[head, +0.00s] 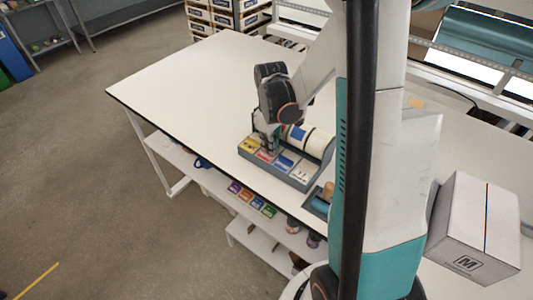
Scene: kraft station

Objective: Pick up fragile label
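A grey label tray (291,183) sits near the front edge of the white table. Its front row shows a yellow label stack (249,145), a red one (265,156), a blue one (283,163) and a white one (301,174). The print is too small to read, so I cannot tell by text which one is the fragile label. My gripper (270,153) points down over the left part of the tray, by the yellow and red labels. Its fingers are small and partly hidden, and whether they touch or hold a label cannot be seen.
A grey box marked M (476,228) is at the right. Coloured packs (245,195) lie on the shelf below. The table's left part (190,85) is clear. My arm hides the middle right.

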